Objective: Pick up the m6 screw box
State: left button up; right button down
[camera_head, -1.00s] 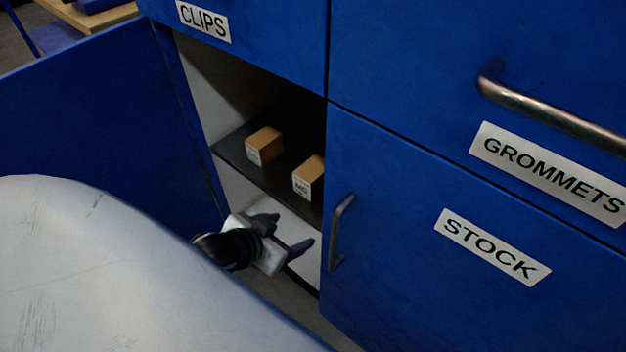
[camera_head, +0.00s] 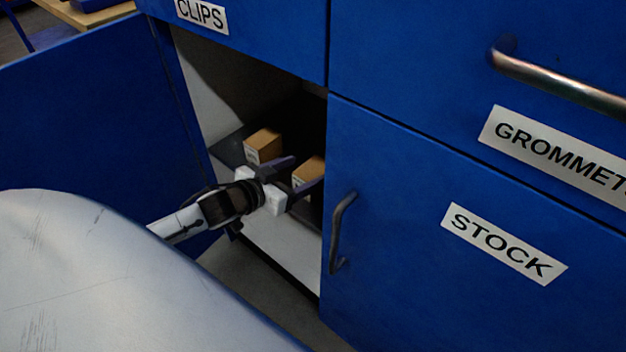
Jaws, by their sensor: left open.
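Two small cardboard boxes stand on the dark shelf (camera_head: 228,152) inside the open blue cabinet. The right box (camera_head: 311,170), whose label looked like M6 a second ago, is partly hidden by my left gripper and the cabinet's right-hand door. The left box (camera_head: 264,146) has a white label too small to read. My left gripper (camera_head: 306,172) is open and empty, its two dark fingers pointing at the right box from in front. Whether a finger touches the box I cannot tell. My right gripper is not in view.
The open blue door (camera_head: 90,120) stands at the left. The shut STOCK door (camera_head: 440,290) with its handle (camera_head: 341,233) bounds the opening on the right. A white lower shelf floor (camera_head: 275,245) lies below the gripper. The CLIPS drawer is above.

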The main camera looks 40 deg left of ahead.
aim_at(313, 168)
pick_arm(q)
jog(key=b+x, duration=0.1)
jog(key=x, duration=0.3)
jog(key=shift+w+d+f+b, duration=0.1)
jog(key=shift+d+f+b, duration=0.1)
jog(key=shift+f+b, duration=0.1)
jog(key=c, duration=1.4)
jog(key=shift+r, duration=0.2)
jog(key=shift+c, duration=0.4)
